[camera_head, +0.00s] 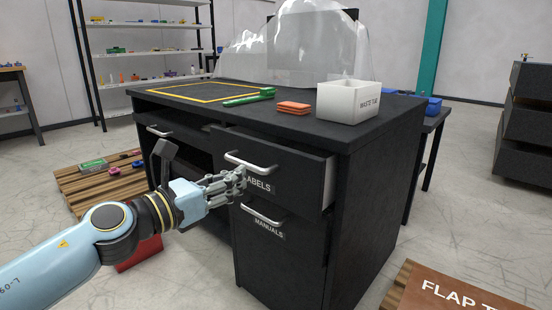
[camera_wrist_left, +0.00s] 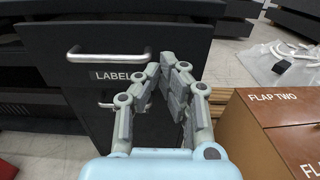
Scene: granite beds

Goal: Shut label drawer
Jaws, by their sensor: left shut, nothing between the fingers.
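The label drawer (camera_head: 295,174) is the upper right drawer of a black desk, with a "LABELS" tag and a silver bar handle (camera_head: 250,163). It stands partly pulled out, its pale side showing at the right. In the left wrist view the drawer front (camera_wrist_left: 115,32) and its handle (camera_wrist_left: 108,57) fill the upper left. My left gripper (camera_head: 243,173) is shut and empty, in front of the drawer by its tag, partly hiding the tag. I cannot tell whether the fingertips touch the front. The left gripper (camera_wrist_left: 167,62) also shows in the wrist view. My right gripper is out of view.
Below is a "MANUALS" door (camera_head: 290,249) with its own handle. On the desk top (camera_head: 225,115) are a white waste bin (camera_head: 348,102), orange pads (camera_head: 293,108) and a green tool (camera_head: 247,98).

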